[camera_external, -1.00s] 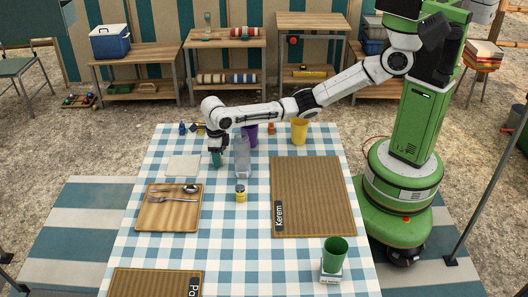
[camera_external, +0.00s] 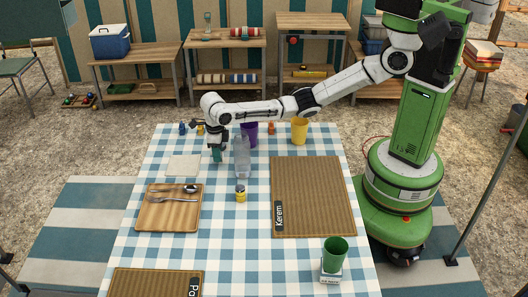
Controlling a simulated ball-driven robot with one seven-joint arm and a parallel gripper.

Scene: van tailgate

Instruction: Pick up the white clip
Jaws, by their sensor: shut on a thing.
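My gripper (camera_external: 217,149) points down just above the far left part of the checked table (camera_external: 235,255). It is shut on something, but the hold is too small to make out. A small teal-green thing (camera_external: 216,156) shows at the fingertips; I cannot tell whether it is in the jaws or behind them. I cannot make out the white clip; it may be hidden by the fingers. A clear bottle (camera_external: 242,160) stands close to the right of my gripper.
A purple cup (camera_external: 250,130) and a yellow cup (camera_external: 299,131) stand at the far edge. A small yellow jar (camera_external: 240,194) stands nearer. A white napkin (camera_external: 183,166), a cutlery board (camera_external: 150,217) and a large brown mat (camera_external: 312,195) lie flat. A green cup (camera_external: 335,252) stands front right.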

